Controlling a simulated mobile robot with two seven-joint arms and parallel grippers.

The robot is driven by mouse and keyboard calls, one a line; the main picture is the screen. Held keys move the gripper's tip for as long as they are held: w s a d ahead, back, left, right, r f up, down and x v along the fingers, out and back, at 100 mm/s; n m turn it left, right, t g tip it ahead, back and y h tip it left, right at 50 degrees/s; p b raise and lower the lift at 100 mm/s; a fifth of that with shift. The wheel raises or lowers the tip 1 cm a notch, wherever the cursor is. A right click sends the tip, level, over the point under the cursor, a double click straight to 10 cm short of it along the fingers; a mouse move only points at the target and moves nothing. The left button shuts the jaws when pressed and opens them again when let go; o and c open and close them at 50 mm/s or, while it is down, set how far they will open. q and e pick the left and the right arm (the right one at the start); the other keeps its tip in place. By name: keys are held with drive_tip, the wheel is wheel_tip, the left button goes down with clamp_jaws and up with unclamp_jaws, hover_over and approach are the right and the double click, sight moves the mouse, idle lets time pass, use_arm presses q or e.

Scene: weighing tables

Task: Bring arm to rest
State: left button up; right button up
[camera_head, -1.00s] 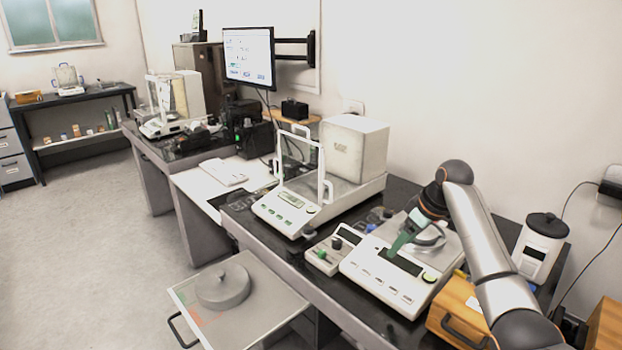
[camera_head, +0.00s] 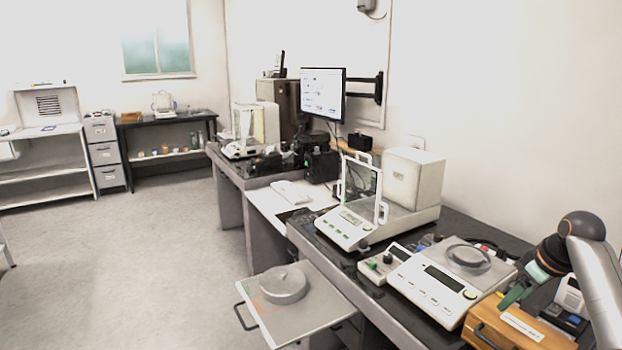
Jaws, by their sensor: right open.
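My right arm comes in from the right edge. Its gripper (camera_head: 512,297) has green fingers that point down and left. It is open, with nothing seen between the fingers, and hangs over or in front of the wooden box at the right; the exact gap is unclear. A round grey disc (camera_head: 468,257) sits on the pan of the front balance (camera_head: 437,288), to the left of the gripper and apart from it. My left gripper is not in view.
A wooden box (camera_head: 492,338) stands right of the front balance. A balance with a glass shield (camera_head: 343,229) is further back. A pulled-out grey shelf (camera_head: 325,306) bears a round grey weight (camera_head: 282,285). The floor at the left is clear.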

drive_tip(key=s+d+r+m+h, duration=0.1)
drive_tip(key=s+d+r, duration=0.1)
drive_tip(key=s+d, duration=0.35)
drive_tip(key=s+d+r+m+h, duration=0.2)
drive_tip(key=d, duration=0.7)
drive_tip(key=s+d+r+m+h, duration=0.1)
drive_tip(key=s+d+r, duration=0.2)
drive_tip(key=d, duration=0.5)
wheel_tip(320, 180, down, 14)
drive_tip(key=a+n+h, duration=0.2)
drive_tip(key=n+h, duration=0.1)
drive_tip(key=s+a+f+n+t+y, duration=0.2)
drive_tip(key=s+a+f+n+t, duration=0.25)
drive_tip(key=a+f, duration=0.8)
drive_tip(key=s+a+f+n+y, duration=0.1)
drive_tip(key=s+a+f+y, duration=0.25)
drive_tip(key=s+a, duration=0.45)
drive_tip(key=s+a+f+n+y, duration=0.2)
drive_tip(key=s+a+f, duration=0.3)
drive_tip(key=s+a, duration=0.2)
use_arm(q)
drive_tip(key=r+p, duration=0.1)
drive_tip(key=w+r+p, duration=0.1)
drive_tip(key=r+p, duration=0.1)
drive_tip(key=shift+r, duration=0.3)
use_arm(e)
drive_tip(key=s+a+r+m+y, duration=0.1)
drive_tip(key=a+m, duration=0.8)
drive_tip(key=a, duration=1)
drive_tip(key=shift+r, duration=0.25)
